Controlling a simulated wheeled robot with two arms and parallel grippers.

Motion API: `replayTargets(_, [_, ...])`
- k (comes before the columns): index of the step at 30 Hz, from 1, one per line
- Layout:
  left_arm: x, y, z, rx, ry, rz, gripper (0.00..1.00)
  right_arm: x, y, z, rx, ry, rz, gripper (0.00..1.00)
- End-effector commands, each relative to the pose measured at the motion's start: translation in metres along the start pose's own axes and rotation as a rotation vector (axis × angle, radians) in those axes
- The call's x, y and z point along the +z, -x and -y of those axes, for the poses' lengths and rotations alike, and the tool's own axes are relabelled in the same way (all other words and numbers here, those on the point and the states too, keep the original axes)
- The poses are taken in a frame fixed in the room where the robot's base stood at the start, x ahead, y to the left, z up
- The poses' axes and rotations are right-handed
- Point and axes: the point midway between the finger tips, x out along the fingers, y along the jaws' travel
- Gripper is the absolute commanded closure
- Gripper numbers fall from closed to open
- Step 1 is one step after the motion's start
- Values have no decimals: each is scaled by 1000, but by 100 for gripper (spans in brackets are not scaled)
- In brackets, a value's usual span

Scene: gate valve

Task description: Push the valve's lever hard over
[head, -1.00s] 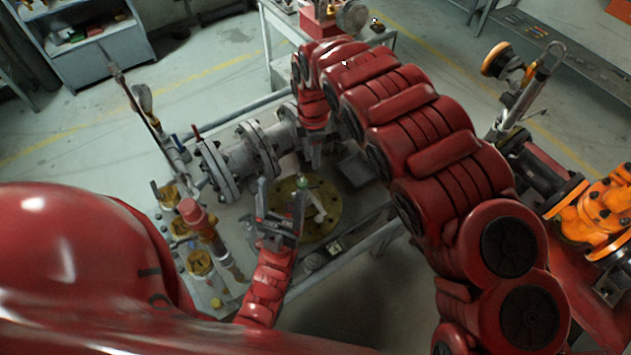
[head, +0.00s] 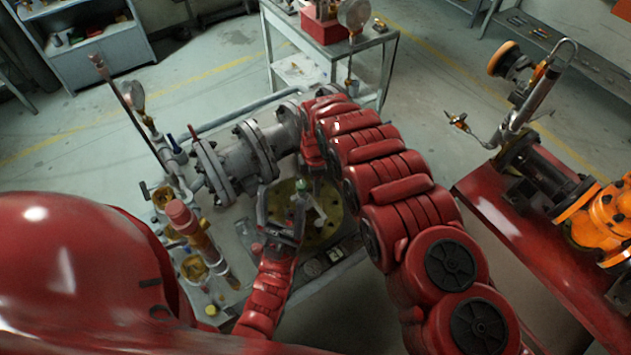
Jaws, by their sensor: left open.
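The grey flanged gate valve and pipe (head: 238,160) lie across the work table left of centre. A small fitting with a green top (head: 303,185) and a pale lever-like bar (head: 319,211) stands over a yellow round flange (head: 325,232); I cannot tell for sure that this bar is the valve's lever. My left gripper (head: 282,204) is open, its fingers pointing away from me. Its right finger is close beside the green-topped fitting; contact cannot be told. My right arm (head: 385,175) reaches in from the lower right toward the pipe's far end. Its gripper is hidden behind its links.
A brown rod-like fitting with a red cap (head: 196,238) stands left of my left gripper. A gauge on a stem (head: 134,94) rises at the left. A trolley (head: 390,42) stands behind. A red bench (head: 520,225) with an orange valve (head: 605,212) is at right.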

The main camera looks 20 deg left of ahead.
Motion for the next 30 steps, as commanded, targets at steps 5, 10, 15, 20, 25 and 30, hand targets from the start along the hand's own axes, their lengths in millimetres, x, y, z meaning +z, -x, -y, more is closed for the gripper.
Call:
replayTargets(5, [0, 0, 0, 0, 0, 0, 31, 0, -1, 0, 0, 0, 0, 61])
replayTargets(10, [0, 0, 0, 0, 0, 0, 31, 0, -1, 0, 0, 0, 0, 81])
replayTargets(15, [0, 0, 0, 0, 0, 0, 31, 0, 0, 0, 0, 0, 0, 100])
replayTargets(20, [0, 0, 0, 0, 0, 0, 31, 0, 0, 0, 0, 0, 0, 100])
replayTargets(25, [0, 1, 0, 0, 0, 0, 31, 0, 0, 0, 0, -3, 0, 100])
replayTargets(30, [0, 2, 0, 0, 0, 0, 31, 0, 0, 0, 0, -8, 0, 100])
